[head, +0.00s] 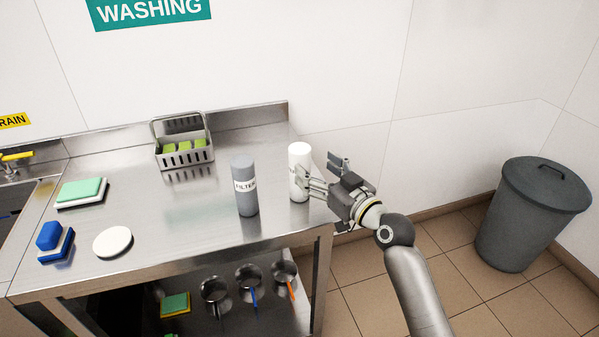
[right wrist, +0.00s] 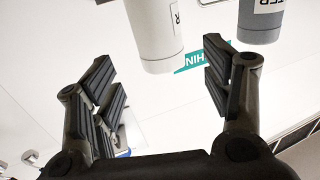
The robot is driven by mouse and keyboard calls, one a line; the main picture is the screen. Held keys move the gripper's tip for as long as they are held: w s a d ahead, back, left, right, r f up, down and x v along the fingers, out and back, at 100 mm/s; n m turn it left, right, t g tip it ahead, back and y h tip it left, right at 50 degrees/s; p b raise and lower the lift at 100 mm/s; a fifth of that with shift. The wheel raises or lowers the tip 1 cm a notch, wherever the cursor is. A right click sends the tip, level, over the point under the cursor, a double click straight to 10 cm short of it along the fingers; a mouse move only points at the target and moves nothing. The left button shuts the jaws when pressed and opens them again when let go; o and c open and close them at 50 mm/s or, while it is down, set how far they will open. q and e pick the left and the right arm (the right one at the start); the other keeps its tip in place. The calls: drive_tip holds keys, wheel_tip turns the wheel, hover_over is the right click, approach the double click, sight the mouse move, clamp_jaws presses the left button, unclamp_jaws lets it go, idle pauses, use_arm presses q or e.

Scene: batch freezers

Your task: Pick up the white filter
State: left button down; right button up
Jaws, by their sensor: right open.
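The white filter (head: 299,168) is an upright white cylinder at the right end of the steel counter. It also shows at the top of the right wrist view (right wrist: 155,32), with a dark-lettered label partly cut off. My right gripper (head: 320,173) is open and empty, just right of the white filter. In the right wrist view its two fingers (right wrist: 160,62) stand wide apart, with the white filter ahead in the gap. In the head view one finger overlaps the filter's right side; I cannot tell whether they touch. My left gripper is not in view.
A grey filter (head: 246,188) stands close left of the white one. A wire basket (head: 184,157) with green sponges is behind. A white disc (head: 113,242), brush and pads lie left. Saucepans (head: 249,278) sit on the lower shelf. A grey bin (head: 533,215) stands on the floor.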

sight(306, 159)
drive_tip(key=shift+x, duration=0.95)
drive_tip(key=shift+w+a+r+p, duration=0.2)
drive_tip(key=shift+w+a+p, duration=0.1)
drive_tip(key=shift+w, duration=0.15)
drive_tip(key=shift+p+x, duration=0.45)
drive_tip(key=shift+x, duration=1.7)
clamp_jaws()
